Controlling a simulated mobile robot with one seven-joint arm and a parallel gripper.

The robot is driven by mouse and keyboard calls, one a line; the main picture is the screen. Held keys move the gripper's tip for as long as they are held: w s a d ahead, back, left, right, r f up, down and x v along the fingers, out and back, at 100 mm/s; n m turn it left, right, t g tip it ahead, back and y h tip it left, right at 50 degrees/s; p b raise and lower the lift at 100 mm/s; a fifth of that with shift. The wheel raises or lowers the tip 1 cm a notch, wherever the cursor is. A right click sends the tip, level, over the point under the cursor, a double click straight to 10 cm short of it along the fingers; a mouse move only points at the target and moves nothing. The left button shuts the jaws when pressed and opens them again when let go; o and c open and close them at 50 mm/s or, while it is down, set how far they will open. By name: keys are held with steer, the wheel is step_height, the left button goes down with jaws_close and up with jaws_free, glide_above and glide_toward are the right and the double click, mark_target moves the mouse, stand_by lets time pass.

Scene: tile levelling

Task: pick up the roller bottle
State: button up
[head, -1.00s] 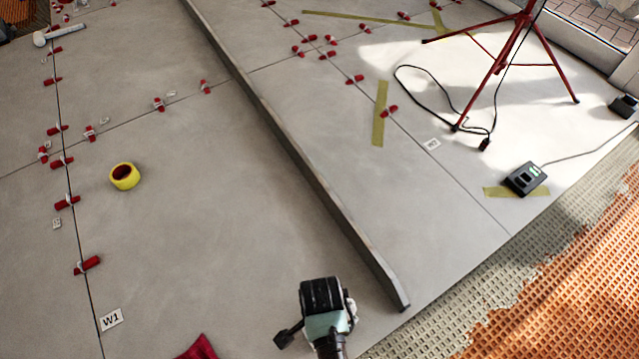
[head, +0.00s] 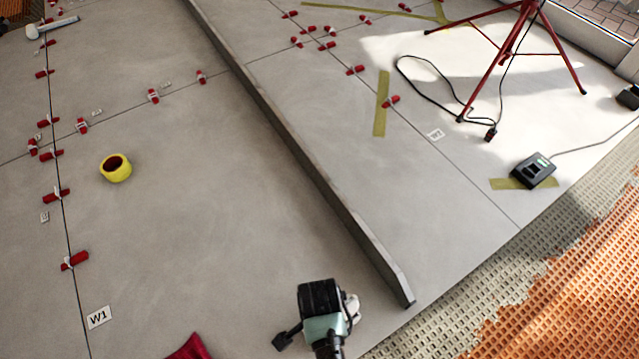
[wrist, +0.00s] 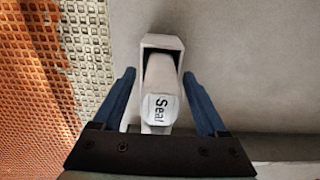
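The roller bottle (wrist: 160,106) is white with a "Seal" label and shows in the wrist view, with a pale angular frame around its far end. I cannot tell whether that frame is part of it. My gripper (wrist: 158,78) has its two blue fingers spread on either side of the bottle, with a gap showing at each side. In the head view, my arm's end (head: 322,312) is over the tile near the lower middle. A small pale part (head: 351,304) shows at its right; the rest of the bottle is hidden there.
A long grey straightedge bar (head: 330,190) lies across the tiles, right of my arm. A red tripod (head: 507,52) and black charger (head: 534,171) stand right.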

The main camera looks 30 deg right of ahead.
jaws_close()
steer(key=shift+r, duration=0.15)
